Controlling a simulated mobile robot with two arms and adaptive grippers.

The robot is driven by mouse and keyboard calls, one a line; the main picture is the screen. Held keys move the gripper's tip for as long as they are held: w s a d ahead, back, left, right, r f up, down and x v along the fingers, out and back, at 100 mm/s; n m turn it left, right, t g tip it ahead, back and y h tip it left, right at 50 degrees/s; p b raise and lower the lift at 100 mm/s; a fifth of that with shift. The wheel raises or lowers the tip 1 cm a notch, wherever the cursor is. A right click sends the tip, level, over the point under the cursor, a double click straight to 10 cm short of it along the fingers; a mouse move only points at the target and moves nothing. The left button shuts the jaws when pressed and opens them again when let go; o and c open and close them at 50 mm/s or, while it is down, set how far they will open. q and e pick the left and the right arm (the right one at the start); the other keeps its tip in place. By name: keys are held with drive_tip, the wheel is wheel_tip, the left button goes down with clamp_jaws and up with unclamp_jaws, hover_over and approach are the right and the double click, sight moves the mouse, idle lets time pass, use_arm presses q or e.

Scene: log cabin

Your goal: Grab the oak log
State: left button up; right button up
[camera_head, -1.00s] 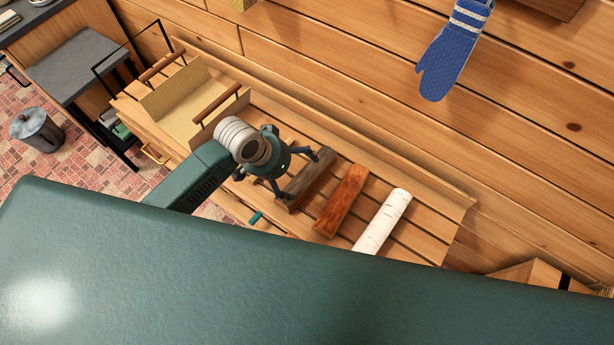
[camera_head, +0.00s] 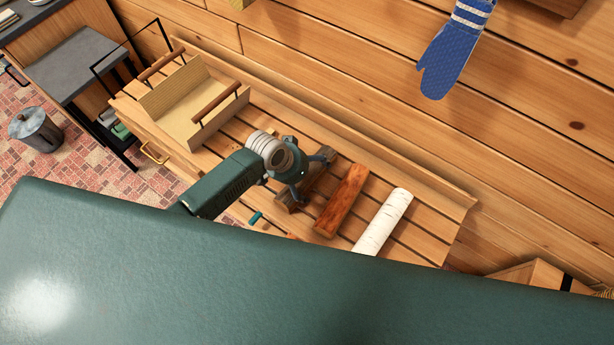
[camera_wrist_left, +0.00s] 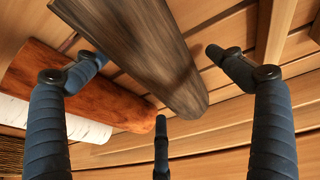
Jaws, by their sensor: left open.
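A dark grey-brown log (camera_head: 309,187), which looks like the oak one, lies on a slatted wooden bench (camera_head: 425,228). My left gripper (camera_head: 313,176) is open over this log. In the left wrist view the same log (camera_wrist_left: 155,55) runs between my spread fingers, with one finger on each side and a third near its end. I cannot tell whether any finger touches it. A reddish-brown log (camera_head: 342,200) and a white birch log (camera_head: 383,222) lie to its right on the bench. My right gripper is not in view.
A wooden carrier with two round handles (camera_head: 190,105) stands on the bench's left end. A blue mitt (camera_head: 452,55) hangs on the plank wall behind. A metal bucket (camera_head: 36,130) and a grey-topped table (camera_head: 75,62) are at the left.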

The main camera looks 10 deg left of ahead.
use_arm(q)
drive_tip(key=c, duration=1.9)
drive_tip(key=shift+o, duration=0.2)
drive_tip(key=shift+r, duration=0.1)
